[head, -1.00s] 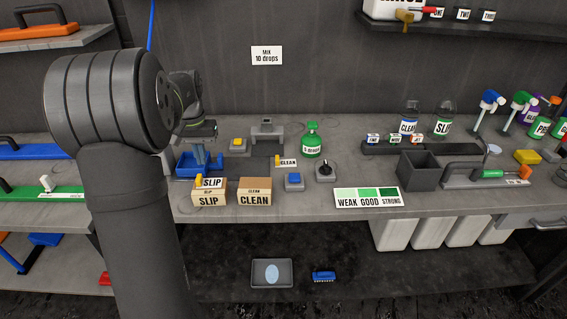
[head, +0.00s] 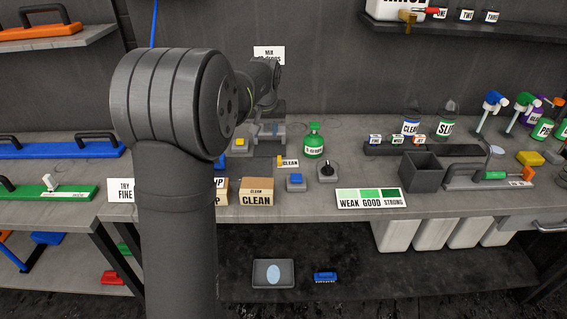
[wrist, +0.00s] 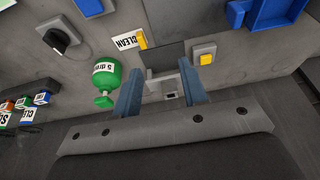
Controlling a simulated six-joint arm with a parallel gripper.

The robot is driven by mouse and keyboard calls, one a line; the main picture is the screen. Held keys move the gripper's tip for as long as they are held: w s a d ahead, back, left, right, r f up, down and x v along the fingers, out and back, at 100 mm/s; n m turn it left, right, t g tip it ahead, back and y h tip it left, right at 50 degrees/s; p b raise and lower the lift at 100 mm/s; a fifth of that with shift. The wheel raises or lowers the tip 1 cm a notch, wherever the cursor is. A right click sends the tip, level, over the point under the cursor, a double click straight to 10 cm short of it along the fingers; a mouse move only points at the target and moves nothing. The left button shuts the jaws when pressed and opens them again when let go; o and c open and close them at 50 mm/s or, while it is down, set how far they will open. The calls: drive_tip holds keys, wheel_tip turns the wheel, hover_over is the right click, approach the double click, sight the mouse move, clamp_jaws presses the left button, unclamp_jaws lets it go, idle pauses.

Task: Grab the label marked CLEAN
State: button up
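The white CLEAN label (head: 289,162) with a yellow tab lies on the bench, behind the CLEAN box, in the head view. It also shows in the wrist view (wrist: 125,42), with its yellow tab at its right end. My gripper (wrist: 161,90) is open, with two blue-grey fingers apart and nothing held between them. In the wrist view the label lies beyond and to the left of the fingertips, apart from them. In the head view my arm partly covers the gripper.
A green bottle (head: 313,142) stands right of the label. The cardboard CLEAN box (head: 257,193), a blue button (head: 296,181) and a black knob (head: 327,171) are in front. A yellow button (wrist: 205,55) and a grey holder (wrist: 168,88) are near the fingers. My arm hides part of the SLIP box.

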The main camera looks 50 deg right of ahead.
drive_tip(key=s+d, duration=0.2)
drive_tip(key=d, duration=0.2)
hover_over(279, 158)
drive_tip(key=s+a, duration=0.2)
drive_tip(key=shift+h, duration=0.3)
wheel_tip(279, 158, down, 9)
drive_tip(key=shift+w+f, duration=0.1)
drive_tip(key=shift+f, duration=0.1)
drive_tip(key=shift+s+x, duration=0.2)
drive_tip(key=shift+x, duration=2.95)
clamp_jaws()
